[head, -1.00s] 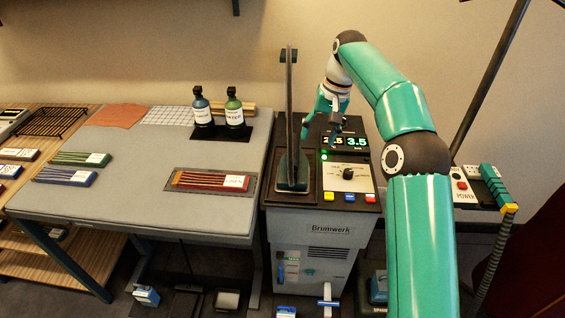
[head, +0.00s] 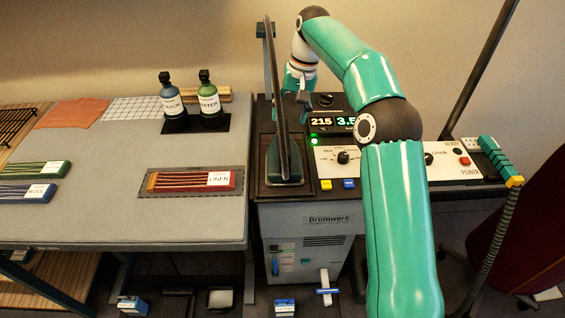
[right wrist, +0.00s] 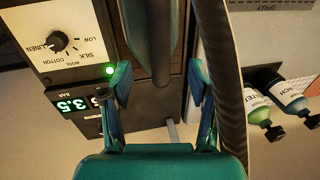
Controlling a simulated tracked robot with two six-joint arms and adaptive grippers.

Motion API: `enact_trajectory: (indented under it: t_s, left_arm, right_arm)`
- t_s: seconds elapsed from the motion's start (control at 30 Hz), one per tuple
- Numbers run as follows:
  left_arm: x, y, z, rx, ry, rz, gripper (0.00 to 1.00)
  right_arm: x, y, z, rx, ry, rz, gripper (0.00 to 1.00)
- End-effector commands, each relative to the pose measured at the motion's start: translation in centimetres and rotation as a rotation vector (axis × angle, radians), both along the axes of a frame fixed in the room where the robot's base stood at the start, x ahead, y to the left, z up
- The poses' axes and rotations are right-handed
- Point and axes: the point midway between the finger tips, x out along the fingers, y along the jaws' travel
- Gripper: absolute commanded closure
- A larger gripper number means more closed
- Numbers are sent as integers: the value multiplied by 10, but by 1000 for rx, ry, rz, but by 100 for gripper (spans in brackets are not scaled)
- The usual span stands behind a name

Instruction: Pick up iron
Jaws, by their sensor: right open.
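The iron (head: 279,120) stands on end on a dark pad at the left of the Brumwerk station, its tall plate seen nearly edge-on in the head view. My right gripper (head: 302,98) is at the upper rear of the iron, partly hidden by it and by my arm. In the right wrist view the gripper (right wrist: 160,88) is open, with the iron's dark handle (right wrist: 150,40) between its fingers. The long dark plate (right wrist: 222,80) lies outside the right-hand finger. I cannot tell whether a finger touches the iron. My left gripper is not in view.
The station's control panel (head: 375,160) with knob and lit displays is close to the right. A grey pressing table (head: 120,210) lies left, with two bottles (head: 191,102) at its back and a LINEN bundle (head: 190,181) near its right edge.

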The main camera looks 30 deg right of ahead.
Motion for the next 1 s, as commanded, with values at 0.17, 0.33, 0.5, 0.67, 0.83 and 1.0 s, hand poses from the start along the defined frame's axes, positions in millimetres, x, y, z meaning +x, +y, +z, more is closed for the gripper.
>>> enact_trajectory:
  t_s: [0.17, 0.33, 0.5, 0.67, 0.83, 1.0]
  left_arm:
    - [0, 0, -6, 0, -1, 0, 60]
    - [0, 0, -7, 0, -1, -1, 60]
    - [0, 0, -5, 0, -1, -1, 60]
    - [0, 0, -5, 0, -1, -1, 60]
    - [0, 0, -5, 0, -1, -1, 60]
    - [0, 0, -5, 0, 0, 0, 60]
  right_arm:
    - [3, 6, -26, 0, 0, 3, 39]
    - [5, 8, -34, 0, 0, 3, 39]
    - [9, 9, -52, 1, 1, 3, 39]
    - [12, 12, -74, 1, 1, 3, 39]
    - [13, 14, -83, 1, -1, 3, 39]
    - [13, 14, -83, 0, -2, 3, 39]
